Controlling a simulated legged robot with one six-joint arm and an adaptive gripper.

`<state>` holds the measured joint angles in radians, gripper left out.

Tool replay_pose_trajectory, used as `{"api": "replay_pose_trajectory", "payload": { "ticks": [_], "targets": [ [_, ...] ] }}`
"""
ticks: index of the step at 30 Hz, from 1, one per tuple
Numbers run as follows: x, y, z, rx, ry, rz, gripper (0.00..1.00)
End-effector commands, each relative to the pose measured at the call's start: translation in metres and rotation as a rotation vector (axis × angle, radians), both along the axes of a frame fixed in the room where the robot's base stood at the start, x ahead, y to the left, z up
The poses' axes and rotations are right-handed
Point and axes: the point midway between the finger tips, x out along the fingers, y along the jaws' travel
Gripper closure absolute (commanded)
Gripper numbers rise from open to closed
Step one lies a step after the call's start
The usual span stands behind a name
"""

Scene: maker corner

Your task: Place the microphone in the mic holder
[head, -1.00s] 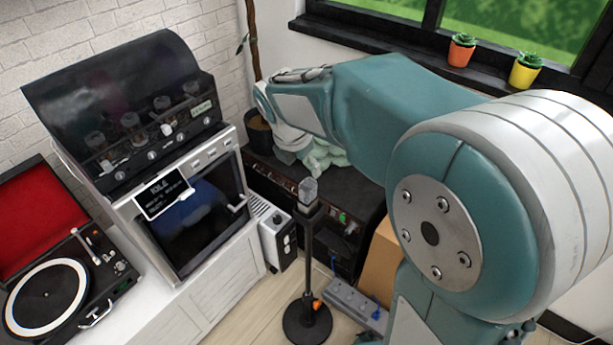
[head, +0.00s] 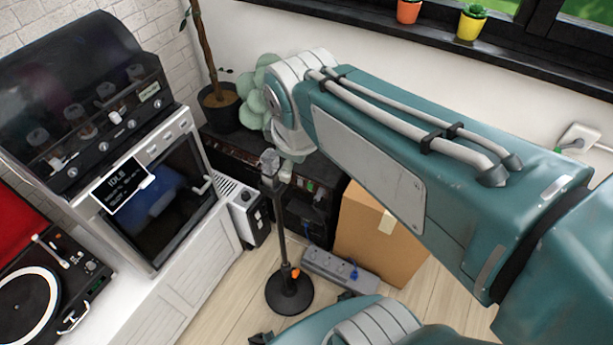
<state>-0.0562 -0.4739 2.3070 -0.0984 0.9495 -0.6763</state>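A black mic stand (head: 281,230) stands upright on the floor on a round base, near the middle of the head view. A small grey, blocky piece (head: 269,161) sits at its top; I cannot tell whether this is the holder alone or includes the microphone. I cannot pick out a separate microphone with certainty.
A dark low cabinet (head: 228,150) with a potted plant (head: 217,108) is behind the stand. A cardboard box (head: 372,240) and a power strip (head: 335,268) are on the floor to its right. An oven (head: 165,200) and a turntable (head: 35,300) are at left.

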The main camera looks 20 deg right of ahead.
Motion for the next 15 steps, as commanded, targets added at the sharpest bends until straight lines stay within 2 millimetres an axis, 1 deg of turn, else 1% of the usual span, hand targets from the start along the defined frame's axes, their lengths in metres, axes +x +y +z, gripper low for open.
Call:
{"api": "replay_pose_trajectory", "payload": {
  "ticks": [1, 3, 6, 9, 12, 15],
  "targets": [
    [-0.01, -0.001, 0.001, 0.044, -0.027, -0.091, 0.2],
    [-0.023, -0.001, 0.0, 0.114, -0.058, -0.222, 0.2],
    [-0.039, -0.002, -0.003, 0.212, -0.094, -0.404, 0.2],
    [-0.051, -0.002, -0.006, 0.296, -0.123, -0.55, 0.2],
    [-0.059, -0.001, -0.008, 0.352, -0.14, -0.647, 0.2],
    [-0.062, -0.001, -0.009, 0.377, -0.145, -0.69, 0.2]
  ]
}}
